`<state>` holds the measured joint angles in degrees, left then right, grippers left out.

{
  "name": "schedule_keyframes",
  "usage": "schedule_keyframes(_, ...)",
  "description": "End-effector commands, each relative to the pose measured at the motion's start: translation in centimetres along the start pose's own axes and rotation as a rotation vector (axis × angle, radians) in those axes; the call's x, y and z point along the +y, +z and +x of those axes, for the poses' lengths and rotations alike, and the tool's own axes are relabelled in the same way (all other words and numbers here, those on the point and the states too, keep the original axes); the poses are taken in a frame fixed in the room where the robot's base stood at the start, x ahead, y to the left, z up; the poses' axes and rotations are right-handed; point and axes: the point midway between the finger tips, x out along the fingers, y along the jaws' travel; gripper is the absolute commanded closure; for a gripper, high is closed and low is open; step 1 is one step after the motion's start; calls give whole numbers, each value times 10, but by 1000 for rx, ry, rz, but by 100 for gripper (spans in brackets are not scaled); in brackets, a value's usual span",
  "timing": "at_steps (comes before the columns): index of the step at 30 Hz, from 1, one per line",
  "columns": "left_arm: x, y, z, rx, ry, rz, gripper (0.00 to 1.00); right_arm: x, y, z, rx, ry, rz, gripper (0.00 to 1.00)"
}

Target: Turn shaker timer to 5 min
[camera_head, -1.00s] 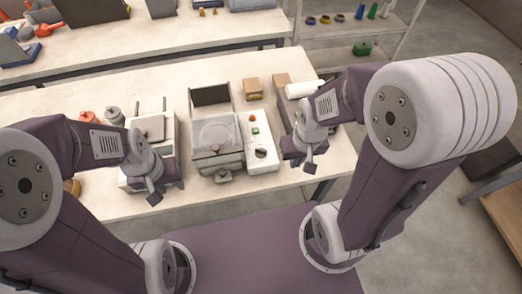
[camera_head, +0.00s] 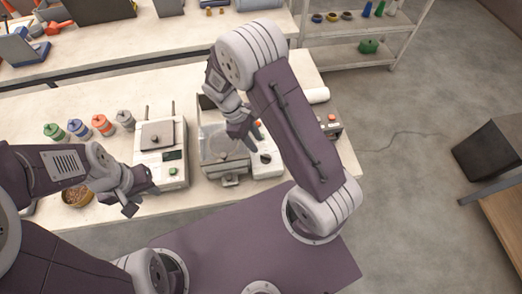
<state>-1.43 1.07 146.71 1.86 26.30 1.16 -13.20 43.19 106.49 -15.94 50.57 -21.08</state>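The shaker (camera_head: 228,180) stands in the middle of the near bench, with a clear-looking chamber at its top. Its white control panel (camera_head: 266,171) is on its right side. A dark timer knob (camera_head: 265,158) shows on that panel; its setting is too small to read. My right gripper (camera_head: 250,138) hangs above the panel, just behind the knob in the picture, and appears apart from it. My forearm and gripper hide the panel's upper part and buttons. Whether its fingers are apart is unclear. My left gripper (camera_head: 142,201) is open and empty, in front of the bench's left part.
Several lidded jars (camera_head: 102,125) and a bowl of pellets (camera_head: 77,196) are further left.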

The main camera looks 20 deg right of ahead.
Motion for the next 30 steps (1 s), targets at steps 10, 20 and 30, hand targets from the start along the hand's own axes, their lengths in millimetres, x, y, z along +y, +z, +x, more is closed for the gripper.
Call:
schedule_keyframes(10,0,-2,-16,1,0,0,64,-1,2,67,-2,-4,1,67)
schedule_keyframes(20,0,-2,-17,1,0,0,64,0,0,83,2,-1,3,67)
schedule_keyframes(30,0,-2,-17,1,0,0,64,0,0,83,2,-1,2,100)
